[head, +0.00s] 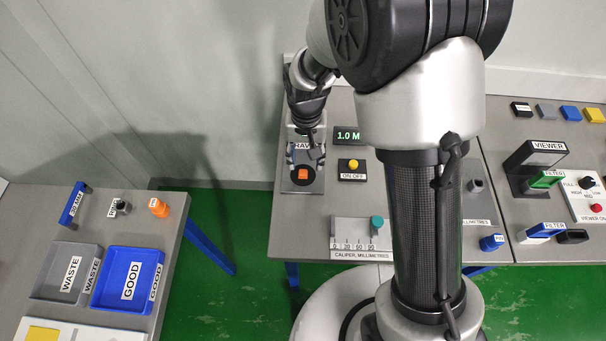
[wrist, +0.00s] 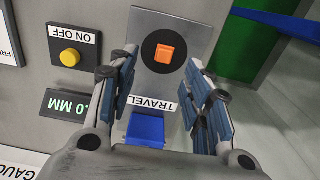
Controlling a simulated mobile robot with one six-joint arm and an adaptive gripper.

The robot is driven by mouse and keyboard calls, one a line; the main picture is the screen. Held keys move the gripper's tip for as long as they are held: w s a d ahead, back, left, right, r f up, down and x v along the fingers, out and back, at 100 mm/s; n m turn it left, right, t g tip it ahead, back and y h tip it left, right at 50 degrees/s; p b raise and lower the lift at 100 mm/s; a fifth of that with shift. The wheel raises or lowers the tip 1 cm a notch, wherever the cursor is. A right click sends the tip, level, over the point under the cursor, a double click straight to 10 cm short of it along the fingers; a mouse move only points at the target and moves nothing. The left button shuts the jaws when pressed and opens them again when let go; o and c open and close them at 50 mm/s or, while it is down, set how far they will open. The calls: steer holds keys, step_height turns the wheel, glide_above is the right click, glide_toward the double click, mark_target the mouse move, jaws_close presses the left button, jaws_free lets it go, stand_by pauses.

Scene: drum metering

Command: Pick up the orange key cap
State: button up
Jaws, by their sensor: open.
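A small orange square cap (wrist: 165,53) sits on a black round disc (wrist: 150,47) on the grey plate marked TRAVEL (wrist: 192,22). In the head view this cap (head: 302,175) is at the front of that station. My gripper (wrist: 162,64) is open, with one finger on each side of the TRAVEL plate. The cap shows between and just beyond the fingertips, and nothing is held. In the head view my gripper (head: 314,150) is just behind the cap. Another orange piece, rounded with a knob (head: 158,208), lies on the left table; I cannot tell which one the task names.
A yellow ON OFF button (wrist: 70,58) and a green display (wrist: 68,105) stand beside the plate. A blue block (wrist: 146,127) shows between the fingers. The caliper (head: 362,240) is in front. The left table holds a blue GOOD tray (head: 112,300) and a grey WASTE tray (head: 48,288).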

mark_target(303, 172)
steer(key=f, duration=0.2)
steer(key=f+b, duration=0.1)
steer(key=f, duration=0.1)
steer(key=f+b, duration=0.1)
steer(key=f, duration=0.1)
steer(key=shift+w+a+f, duration=0.1)
steer(key=shift+a+f, duration=0.15)
steer(key=shift+a, duration=0.1)
steer(key=shift+r, duration=0.1)
steer(key=shift+c, duration=0.6)
steer(key=c, duration=0.7)
steer(key=shift+r, duration=0.1)
